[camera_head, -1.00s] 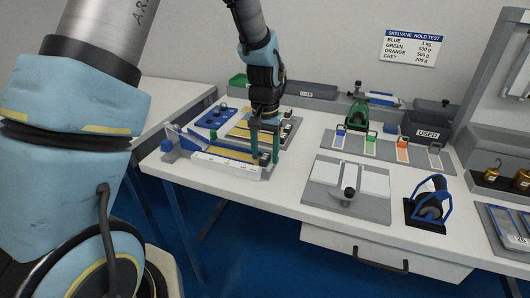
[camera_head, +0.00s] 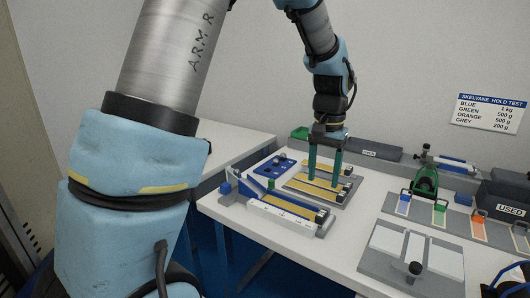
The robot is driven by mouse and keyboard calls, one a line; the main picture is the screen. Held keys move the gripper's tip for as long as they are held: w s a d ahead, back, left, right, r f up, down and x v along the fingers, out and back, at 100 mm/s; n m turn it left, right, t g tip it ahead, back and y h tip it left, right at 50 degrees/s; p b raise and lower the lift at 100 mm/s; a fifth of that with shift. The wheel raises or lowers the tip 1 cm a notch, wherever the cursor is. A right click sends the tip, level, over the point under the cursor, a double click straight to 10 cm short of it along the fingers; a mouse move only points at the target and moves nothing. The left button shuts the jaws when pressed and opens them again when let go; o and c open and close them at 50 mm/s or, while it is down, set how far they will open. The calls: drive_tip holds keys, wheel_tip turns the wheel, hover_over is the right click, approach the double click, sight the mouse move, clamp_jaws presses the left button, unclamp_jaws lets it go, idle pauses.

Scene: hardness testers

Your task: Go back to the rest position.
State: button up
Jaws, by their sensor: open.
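My gripper (camera_head: 325,165) points down over the left part of the white bench. Its two green fingers are apart with nothing visible between them, so it is open. The fingertips show in front of a grey fixture with yellow strips (camera_head: 318,190); I cannot tell whether they touch it. A second fixture with a blue lever and a white ruled front bar (camera_head: 278,212) lies just in front and to the left. My arm rises from the gripper and bends over to the large blue joint at the left.
A blue plate with holes (camera_head: 273,167) lies left of the gripper. Colour-marked lanes with a green clamp (camera_head: 425,181) and a USED bin (camera_head: 507,208) stand at the right. A grey plate with white pads (camera_head: 412,252) is at the front right. A wall sign (camera_head: 489,113) hangs behind.

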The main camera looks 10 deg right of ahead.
drive_tip(key=s+a+f+n, duration=0.1)
drive_tip(key=s+a+n, duration=0.1)
drive_tip(key=a, duration=1.2)
drive_tip(key=s+a+f+n+t, duration=0.1)
drive_tip(key=a+n, duration=0.4)
drive_tip(key=a, duration=1)
drive_tip(key=shift+s+a+f+t, duration=0.2)
drive_tip(key=shift+s+f+t, duration=0.1)
drive_tip(key=shift+s, duration=0.35)
